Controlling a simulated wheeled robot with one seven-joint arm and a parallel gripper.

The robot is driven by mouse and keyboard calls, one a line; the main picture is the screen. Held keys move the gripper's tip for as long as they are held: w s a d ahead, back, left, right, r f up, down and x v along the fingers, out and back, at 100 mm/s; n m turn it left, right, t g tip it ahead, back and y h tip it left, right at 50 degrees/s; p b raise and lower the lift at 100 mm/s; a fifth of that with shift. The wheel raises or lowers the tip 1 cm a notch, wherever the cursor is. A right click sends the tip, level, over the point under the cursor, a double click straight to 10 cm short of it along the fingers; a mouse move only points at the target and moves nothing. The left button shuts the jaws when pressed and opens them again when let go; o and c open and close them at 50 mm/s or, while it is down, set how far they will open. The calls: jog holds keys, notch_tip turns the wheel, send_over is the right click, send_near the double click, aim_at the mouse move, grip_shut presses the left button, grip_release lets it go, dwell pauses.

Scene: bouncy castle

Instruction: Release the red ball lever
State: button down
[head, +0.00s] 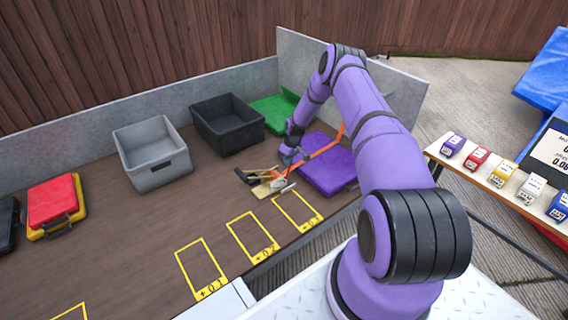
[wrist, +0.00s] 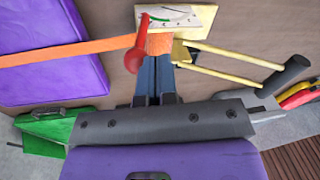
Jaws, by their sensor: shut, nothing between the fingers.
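The red ball lever (wrist: 138,62) shows in the wrist view, its red arm running up to a cream plate (wrist: 190,17) with a dial-like marking. It belongs to a device with a pale yellow frame (wrist: 232,58) and a black handle (wrist: 286,75). An orange strap (wrist: 70,51) runs to the device. In the head view the device (head: 268,182) sits on the brown table, beside my gripper (head: 287,158). My gripper's blue fingers (wrist: 154,68) are shut and empty, close beside the red ball; whether they touch it I cannot tell.
A purple case (head: 328,165) lies right of the device, with the orange strap over it. Grey (head: 152,152) and black (head: 227,124) bins stand behind. A green case (head: 275,112) lies at the back. Yellow outlined spots (head: 252,236) are empty. A red case (head: 54,203) is at left.

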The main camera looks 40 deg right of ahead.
jog(key=shift+d+y, duration=0.5)
jog(key=shift+d+f, duration=0.15)
jog(key=shift+d, duration=0.5)
jog(key=shift+d, duration=0.15)
jog(key=shift+a+r, duration=0.2)
jog(key=shift+a, duration=0.1)
notch_tip(320, 180, up, 11)
jog(key=s, duration=0.1)
jog(key=shift+s+d+r, duration=0.15)
dwell(0.3)
